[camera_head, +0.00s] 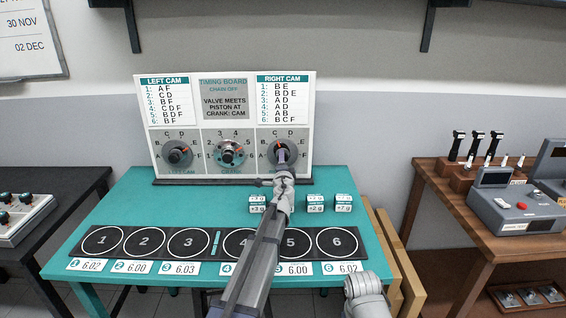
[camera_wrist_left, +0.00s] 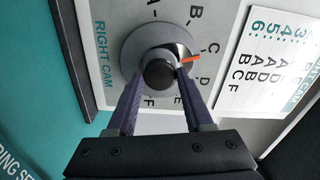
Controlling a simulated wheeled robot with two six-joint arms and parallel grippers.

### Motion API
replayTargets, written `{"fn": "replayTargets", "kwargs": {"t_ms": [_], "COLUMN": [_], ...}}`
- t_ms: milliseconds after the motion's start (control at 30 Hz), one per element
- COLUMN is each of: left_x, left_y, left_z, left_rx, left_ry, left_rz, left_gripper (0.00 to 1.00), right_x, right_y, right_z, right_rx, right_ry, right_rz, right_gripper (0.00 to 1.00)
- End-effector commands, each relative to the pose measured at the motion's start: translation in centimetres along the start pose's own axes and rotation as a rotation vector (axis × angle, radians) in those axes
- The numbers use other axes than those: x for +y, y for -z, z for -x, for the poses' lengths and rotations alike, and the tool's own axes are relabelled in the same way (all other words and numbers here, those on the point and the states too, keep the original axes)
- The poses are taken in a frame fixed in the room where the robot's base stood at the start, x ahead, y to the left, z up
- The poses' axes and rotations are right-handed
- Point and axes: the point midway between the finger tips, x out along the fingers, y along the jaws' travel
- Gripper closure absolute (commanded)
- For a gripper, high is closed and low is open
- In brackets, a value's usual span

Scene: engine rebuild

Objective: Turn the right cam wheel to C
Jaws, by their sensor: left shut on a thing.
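The right cam wheel (camera_head: 274,150) is a grey disc with a dark central knob, at the right of the timing board. The wheel also shows in the left wrist view (camera_wrist_left: 132,52). Its orange pointer (camera_wrist_left: 190,59) stands between the letters C and D, nearer to C. My left gripper (camera_head: 281,157) reaches up to the wheel and is shut on its knob (camera_wrist_left: 158,74), with a purple finger on each side. The gripper and arm hide part of the wheel in the head view.
The timing board (camera_head: 224,88) also carries the left cam wheel (camera_head: 177,154) and the crank dial (camera_head: 230,152). Small weight blocks (camera_head: 314,203) stand right of my arm. A black strip with numbered circles (camera_head: 143,241) lies along the teal table's (camera_head: 115,212) front.

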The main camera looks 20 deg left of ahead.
Motion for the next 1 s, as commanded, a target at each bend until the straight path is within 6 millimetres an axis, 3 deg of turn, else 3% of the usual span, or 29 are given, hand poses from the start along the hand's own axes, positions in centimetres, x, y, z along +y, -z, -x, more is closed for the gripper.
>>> {"fn": "replayTargets", "kwargs": {"t_ms": [367, 400, 667, 1000], "left_x": [0.02, 0.02, 0.01, 0.01], "left_y": [-0.05, -0.06, -0.03, -0.02], "left_z": [0.07, 0.07, 0.04, 0.32], "left_rx": [-0.001, -0.001, -0.001, 0.0], "left_ry": [0.0, 0.0, 0.0, 0.0], "left_rz": [0.005, 0.005, 0.004, 0.004], "left_gripper": [1.0, 0.47, 0.18, 0.18], "right_x": [0.0, 0.0, 0.0, 0.0], "right_y": [0.0, 0.0, 0.0, 0.0], "right_z": [-0.02, -0.03, -0.02, -0.01], "right_rx": [0.0, 0.0, 0.0, 0.0], "right_ry": [0.0, 0.0, 0.0, 0.0], "right_rz": [0.0, 0.0, 0.0, 0.0], "right_gripper": [0.5, 0.5, 0.5, 0.5]}}
